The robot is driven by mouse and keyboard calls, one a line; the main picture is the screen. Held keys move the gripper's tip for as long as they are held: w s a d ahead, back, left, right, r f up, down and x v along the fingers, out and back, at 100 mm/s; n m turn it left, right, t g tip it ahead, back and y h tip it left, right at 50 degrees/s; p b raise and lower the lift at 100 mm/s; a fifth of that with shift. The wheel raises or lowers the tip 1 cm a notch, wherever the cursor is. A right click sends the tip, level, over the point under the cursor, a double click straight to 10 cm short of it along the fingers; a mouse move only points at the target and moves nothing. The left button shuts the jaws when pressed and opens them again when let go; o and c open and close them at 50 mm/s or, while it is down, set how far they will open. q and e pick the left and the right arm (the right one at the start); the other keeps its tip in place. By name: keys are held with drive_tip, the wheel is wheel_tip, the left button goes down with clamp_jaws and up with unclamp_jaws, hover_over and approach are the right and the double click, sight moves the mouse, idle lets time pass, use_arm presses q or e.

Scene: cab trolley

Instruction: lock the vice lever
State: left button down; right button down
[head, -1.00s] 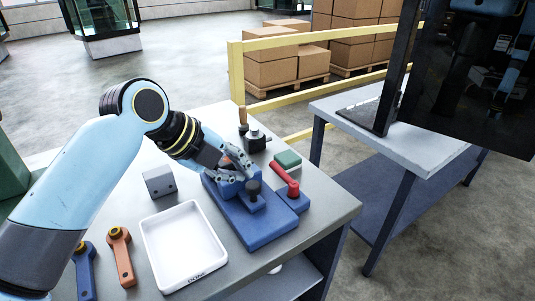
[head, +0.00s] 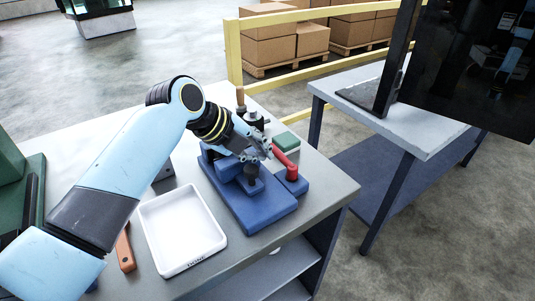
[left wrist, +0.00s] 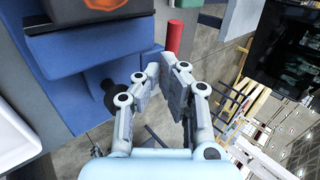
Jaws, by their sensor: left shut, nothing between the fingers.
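The blue vice (head: 262,216) stands on the bench, with a dark round knob (head: 251,170) on its front part. Its red lever (head: 291,172) sits on a small blue block at the vice's right side and slants back and left. My left gripper (head: 269,152) is shut and empty, its fingertips close beside the lever's far end; I cannot tell whether they touch. In the left wrist view the shut fingers (left wrist: 168,72) point at the red lever (left wrist: 174,38), with the blue vice body (left wrist: 75,75) to the left. My right gripper is out of view.
A white tray (head: 222,242) lies left of the vice. An orange-handled piece (head: 125,253) is partly hidden by my arm. The bench's right edge is near the vice.

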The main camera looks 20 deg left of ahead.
sight(282, 160)
use_arm(q)
drive_tip(key=shift+x, duration=1.65)
drive_tip(key=shift+w+d+b, duration=0.1)
drive_tip(key=shift+w+b, duration=0.3)
drive_tip(key=shift+w, duration=0.35)
